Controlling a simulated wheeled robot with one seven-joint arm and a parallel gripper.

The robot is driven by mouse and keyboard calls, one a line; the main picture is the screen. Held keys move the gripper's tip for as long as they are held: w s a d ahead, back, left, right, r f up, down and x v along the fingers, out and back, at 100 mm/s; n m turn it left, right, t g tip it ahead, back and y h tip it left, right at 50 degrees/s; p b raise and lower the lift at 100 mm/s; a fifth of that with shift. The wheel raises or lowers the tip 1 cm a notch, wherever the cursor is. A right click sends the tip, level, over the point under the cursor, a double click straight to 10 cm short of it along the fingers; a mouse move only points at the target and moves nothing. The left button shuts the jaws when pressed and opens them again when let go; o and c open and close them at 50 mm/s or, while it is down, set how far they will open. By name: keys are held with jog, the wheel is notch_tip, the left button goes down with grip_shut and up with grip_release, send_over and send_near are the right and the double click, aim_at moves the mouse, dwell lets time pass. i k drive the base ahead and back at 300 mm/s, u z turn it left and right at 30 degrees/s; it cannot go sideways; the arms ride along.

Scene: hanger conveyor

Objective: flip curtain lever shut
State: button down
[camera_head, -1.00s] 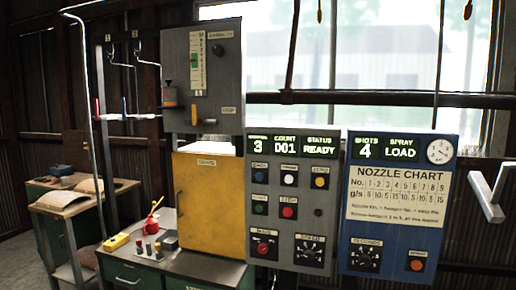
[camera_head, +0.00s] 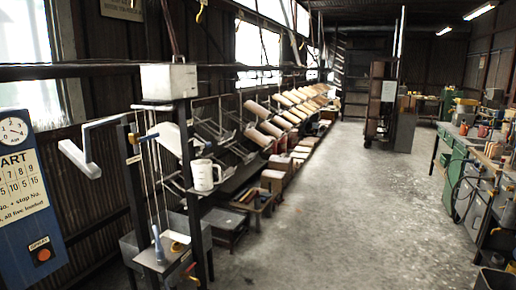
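A pale grey bent bar (camera_head: 98,124), shaped like a lever or bracket, stands out just right of the blue panel near the top of a dark post. I cannot tell whether it is the curtain lever, and no curtain is clearly visible. My gripper is not in view.
The blue panel (camera_head: 36,218) with a clock and an orange button is cut off at the left edge. A stand holds a white mug (camera_head: 204,175) and a grey box (camera_head: 169,81). Racks of tan rolls (camera_head: 262,125) line the wall. Green cabinets stand right; the concrete floor (camera_head: 340,200) between is clear.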

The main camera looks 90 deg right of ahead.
aim_at(209, 144)
jog(key=z, duration=3.45)
jog(key=i, duration=1.5)
jog(key=u, duration=2.9)
